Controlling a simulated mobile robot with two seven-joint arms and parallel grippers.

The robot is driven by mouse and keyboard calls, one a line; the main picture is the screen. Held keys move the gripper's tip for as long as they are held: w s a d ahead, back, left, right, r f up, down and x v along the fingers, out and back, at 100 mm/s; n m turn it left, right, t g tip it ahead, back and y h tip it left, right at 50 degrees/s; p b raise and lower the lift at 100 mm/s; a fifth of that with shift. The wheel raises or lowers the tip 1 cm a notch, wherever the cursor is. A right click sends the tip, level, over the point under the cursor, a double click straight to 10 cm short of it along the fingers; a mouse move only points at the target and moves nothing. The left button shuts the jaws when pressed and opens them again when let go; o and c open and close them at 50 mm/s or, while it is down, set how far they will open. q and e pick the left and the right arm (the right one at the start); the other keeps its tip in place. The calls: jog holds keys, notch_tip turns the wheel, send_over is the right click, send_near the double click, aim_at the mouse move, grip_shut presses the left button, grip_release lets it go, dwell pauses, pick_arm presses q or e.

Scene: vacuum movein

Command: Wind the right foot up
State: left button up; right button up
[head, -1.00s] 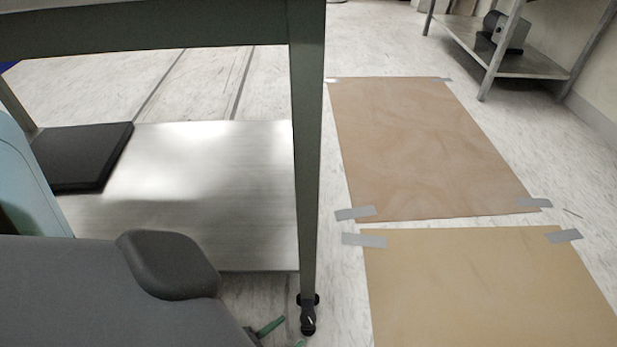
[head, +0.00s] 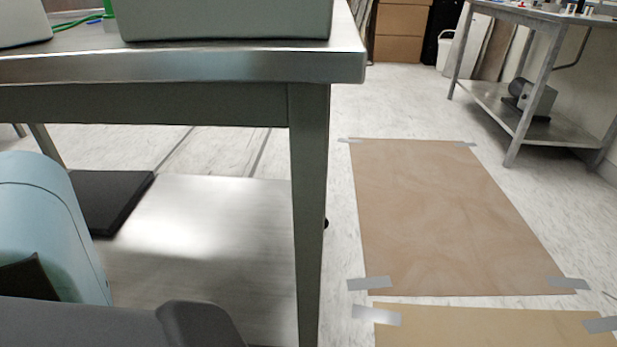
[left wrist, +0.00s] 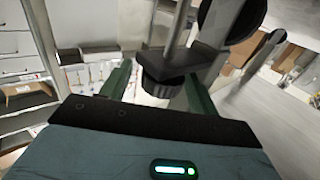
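In the left wrist view, the dark ribbed foot (left wrist: 162,88) shows under a grey post, with a large round black part up to its right. My left gripper (left wrist: 157,74) points at it, its two green fingers apart on either side of the foot. A narrow gap seems to show at each side; contact is not clear. In the head view, the bench's right front leg (head: 309,215) runs out of the bottom edge, so its lower end and my left gripper are hidden there. My right gripper is in neither view.
The steel bench top (head: 200,66) carries a grey box (head: 225,18). Its lower shelf (head: 215,215) holds a black slab (head: 108,200). A brown sheet (head: 455,215) is taped to the open floor at right. Another bench (head: 500,108) stands at the back right.

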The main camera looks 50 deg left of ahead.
pick_arm(q)
jog(key=c, duration=0.9)
jog(key=shift+n+y, duration=0.8)
jog(key=shift+y, duration=0.5)
jog(key=o, duration=1)
jog(key=shift+c, duration=0.2)
jog(key=shift+s, duration=0.15)
